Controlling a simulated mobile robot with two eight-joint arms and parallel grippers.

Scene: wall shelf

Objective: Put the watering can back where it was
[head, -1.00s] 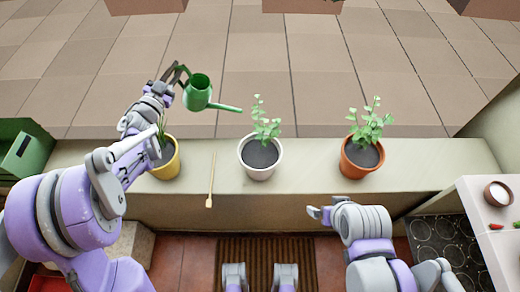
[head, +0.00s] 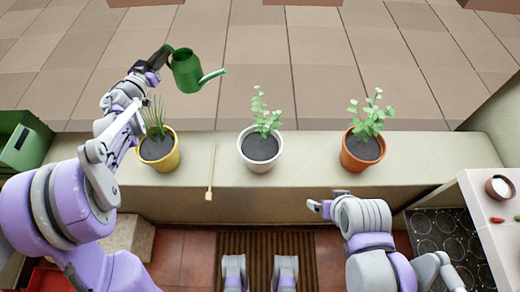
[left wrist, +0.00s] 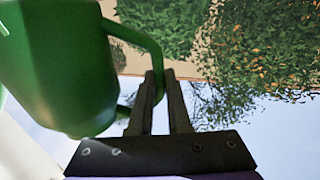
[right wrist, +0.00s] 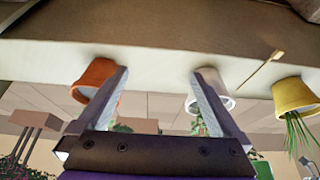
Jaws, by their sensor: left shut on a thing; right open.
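The green watering can (head: 186,72) is held in the air beyond the far edge of the ledge, above and right of the yellow pot. Its spout points right and it looks about upright. My left gripper (head: 165,50) is shut on its handle; in the left wrist view the fingers (left wrist: 160,95) close around the handle of the can (left wrist: 55,60). My right gripper (head: 318,207) is open and empty in front of the ledge, below the pots; its open fingers also show in the right wrist view (right wrist: 162,100).
On the ledge (head: 310,180) stand a yellow pot (head: 158,155) with a spiky plant, a white pot (head: 259,155) and an orange pot (head: 361,155). A wooden stick (head: 211,172) lies between yellow and white. A green crate (head: 20,145) is at left, a stove (head: 442,240) at right.

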